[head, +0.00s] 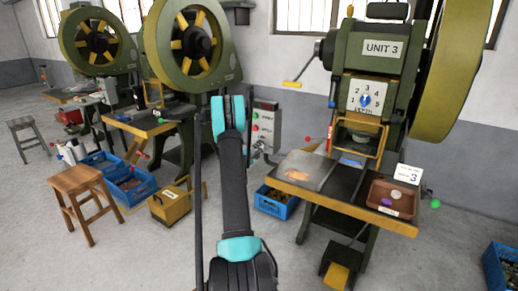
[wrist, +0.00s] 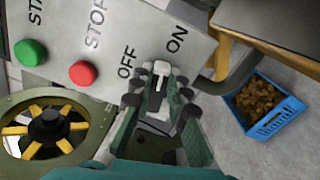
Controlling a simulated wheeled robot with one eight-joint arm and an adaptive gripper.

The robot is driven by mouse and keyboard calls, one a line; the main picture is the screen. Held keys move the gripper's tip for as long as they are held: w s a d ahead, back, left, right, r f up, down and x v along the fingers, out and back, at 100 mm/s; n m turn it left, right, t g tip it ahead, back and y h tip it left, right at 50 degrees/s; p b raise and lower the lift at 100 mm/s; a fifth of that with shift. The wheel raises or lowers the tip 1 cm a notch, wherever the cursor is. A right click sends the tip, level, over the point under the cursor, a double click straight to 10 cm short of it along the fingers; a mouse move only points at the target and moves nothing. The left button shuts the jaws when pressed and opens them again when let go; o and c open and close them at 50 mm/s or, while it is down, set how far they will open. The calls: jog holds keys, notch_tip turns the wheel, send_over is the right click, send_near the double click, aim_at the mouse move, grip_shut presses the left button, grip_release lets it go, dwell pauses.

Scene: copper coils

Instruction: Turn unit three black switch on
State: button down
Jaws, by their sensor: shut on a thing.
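The grey control box (wrist: 110,40) fills the upper left of the wrist view, with a green START button (wrist: 30,52), a red STOP button (wrist: 82,73) and OFF and ON labels. The switch (wrist: 161,69), with a pale tip, stands below and between these labels. My gripper (wrist: 158,88) is shut on the switch, its dark fingers on both sides. The fingers hide much of the switch, so I cannot tell its setting. In the head view the box (head: 268,122) stands left of the UNIT 3 press (head: 383,48), and my arm hides the gripper.
A blue crate (wrist: 268,108) of brownish pieces lies on the floor at right in the wrist view. Unit 3's worktable (head: 345,200) carries a brown tray (head: 378,210). Another press (head: 190,90) stands behind my arm. A wooden stool (head: 78,182) is at left.

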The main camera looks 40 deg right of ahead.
jog(key=shift+f+m, duration=0.25)
jog(key=shift+m, duration=1.05)
jog(key=c, duration=1.5)
grip_release()
jog(key=shift+a, duration=0.1)
jog(key=v, duration=1.2)
